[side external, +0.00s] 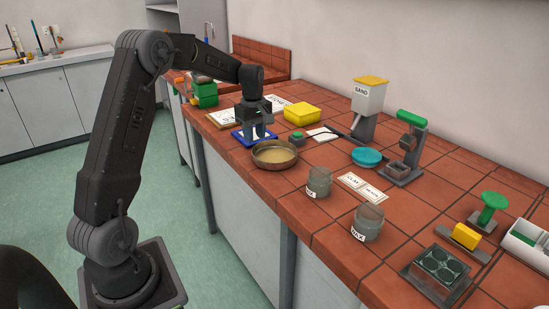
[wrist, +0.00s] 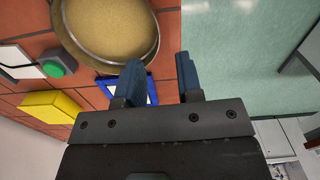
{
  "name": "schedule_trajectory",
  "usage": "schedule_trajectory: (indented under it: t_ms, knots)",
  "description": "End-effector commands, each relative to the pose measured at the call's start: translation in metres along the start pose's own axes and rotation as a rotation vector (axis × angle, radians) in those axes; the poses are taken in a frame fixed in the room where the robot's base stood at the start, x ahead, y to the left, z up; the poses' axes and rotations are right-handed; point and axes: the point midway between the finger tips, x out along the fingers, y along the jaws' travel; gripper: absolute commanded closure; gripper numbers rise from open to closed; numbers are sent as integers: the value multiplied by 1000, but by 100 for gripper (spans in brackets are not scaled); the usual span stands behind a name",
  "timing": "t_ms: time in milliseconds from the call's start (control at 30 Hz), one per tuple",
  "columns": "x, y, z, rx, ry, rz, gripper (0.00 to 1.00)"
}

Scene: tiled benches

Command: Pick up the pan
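The pan (side external: 275,165) is a round, shallow brownish metal dish with a sandy-coloured inside. It sits near the front edge of the tiled bench. In the wrist view the pan (wrist: 108,57) is at the top, cut off by the frame edge, and no handle is visible on it. My gripper (side external: 258,134) is just behind the pan, pointing down over a blue-framed white panel. Its two blue fingers are apart with nothing between them. In the wrist view my gripper (wrist: 160,65) has its left finger overlapping the pan's rim in the picture; I cannot tell whether they touch.
A yellow box (side external: 301,113) and a green button (side external: 297,136) stand behind the pan. A glass jar (side external: 318,182) is to its right, with a second jar (side external: 367,222) further right. A teal round dish (side external: 367,156) lies beyond. The bench edge is close in front.

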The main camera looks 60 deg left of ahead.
Motion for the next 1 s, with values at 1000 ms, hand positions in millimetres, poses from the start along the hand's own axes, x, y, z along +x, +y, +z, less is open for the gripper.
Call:
schedule_trajectory:
  t_ms: [1000]
  knots:
    - [94, 5, 0, 3, 1, 1, 67]
